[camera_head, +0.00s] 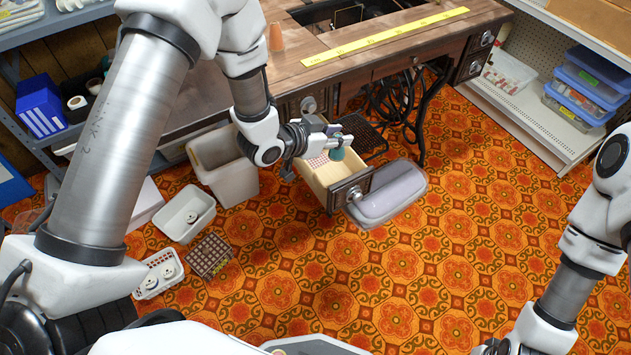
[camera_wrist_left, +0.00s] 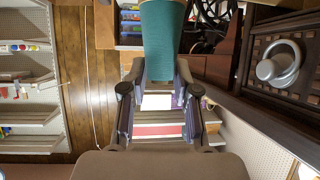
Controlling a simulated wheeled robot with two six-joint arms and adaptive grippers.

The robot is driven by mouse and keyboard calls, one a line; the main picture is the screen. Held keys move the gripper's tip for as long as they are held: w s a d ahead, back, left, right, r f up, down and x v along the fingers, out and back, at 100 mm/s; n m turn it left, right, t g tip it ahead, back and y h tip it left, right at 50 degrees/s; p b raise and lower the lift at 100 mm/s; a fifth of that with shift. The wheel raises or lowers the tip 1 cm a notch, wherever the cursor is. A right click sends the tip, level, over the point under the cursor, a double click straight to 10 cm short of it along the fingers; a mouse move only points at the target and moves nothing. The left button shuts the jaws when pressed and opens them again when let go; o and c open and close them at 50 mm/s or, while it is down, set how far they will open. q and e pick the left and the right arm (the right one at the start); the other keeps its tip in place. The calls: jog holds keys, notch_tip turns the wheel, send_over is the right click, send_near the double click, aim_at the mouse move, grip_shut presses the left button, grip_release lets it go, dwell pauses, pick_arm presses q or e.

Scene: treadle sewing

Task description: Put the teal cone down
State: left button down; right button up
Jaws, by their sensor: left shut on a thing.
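The teal cone (camera_head: 337,154) is held by my left gripper (camera_head: 333,138), above the open drawer (camera_head: 322,187) of the sewing table. In the left wrist view the teal cone (camera_wrist_left: 163,40) stands out beyond the fingertips of my left gripper (camera_wrist_left: 160,75), which is shut on it. The dark drawer front with its round metal knob (camera_wrist_left: 280,65) is to the right in that view. In the head view, part of the drawer's inside is hidden by my gripper. My right arm comes in at the right edge, but its fingers are not visible.
The wooden sewing table (camera_head: 375,25) holds a yellow ruler (camera_head: 385,37) and an orange cone (camera_head: 276,38). A grey rounded case (camera_head: 390,193) is beside the drawer. A beige bin (camera_head: 225,165) and several trays stand to the left. The patterned floor in front is clear.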

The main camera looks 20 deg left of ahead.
pick_arm(q)
notch_tip(320, 180, down, 2)
jog(key=m+b, duration=0.1)
jog(key=b, duration=0.1)
jog(key=h+b, duration=0.1)
jog(key=b, duration=0.1)
send_over(333, 181)
jog(key=shift+g, duration=0.4)
notch_tip(333, 181, down, 10)
jog(key=shift+r, duration=0.2)
pick_arm(e)
notch_tip(333, 181, down, 7)
pick_arm(q)
jog(key=shift+f+b, duration=0.15)
jog(key=shift+b, duration=0.2)
jog(key=c, duration=0.9)
grip_release()
jog(key=shift+o, duration=0.2)
